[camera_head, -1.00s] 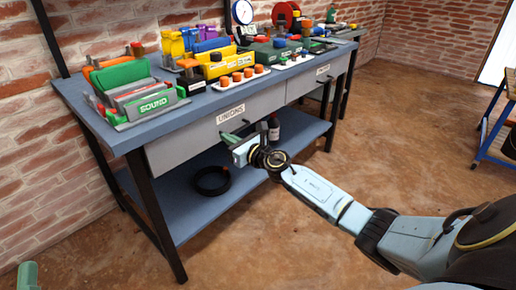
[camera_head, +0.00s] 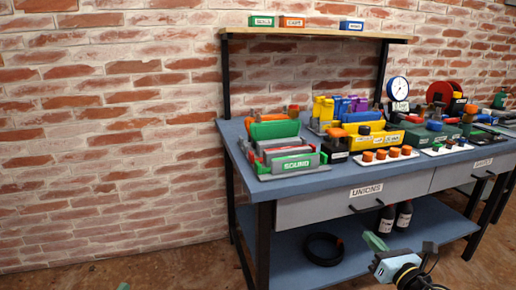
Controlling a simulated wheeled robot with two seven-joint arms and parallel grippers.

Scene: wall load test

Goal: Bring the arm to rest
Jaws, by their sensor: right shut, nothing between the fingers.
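My right gripper (camera_head: 373,243) shows at the bottom right, with its pale green fingers shut and nothing between them. It is in front of the bench's lower shelf, below the handle of the drawer labelled UNIONS (camera_head: 318,203), and looks apart from the bench. Part of my right arm (camera_head: 412,279) shows behind the gripper; the rest is out of view. A small green tip at the bottom edge (camera_head: 123,286) looks like part of my left gripper; its fingers are hidden.
The blue workbench (camera_head: 225,130) carries a rack labelled SOUND (camera_head: 291,166), a yellow box (camera_head: 375,140), a gauge (camera_head: 398,88) and orange-capped parts. Two dark bottles (camera_head: 386,218) and a black ring (camera_head: 323,249) are on the lower shelf. The brick wall stands behind.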

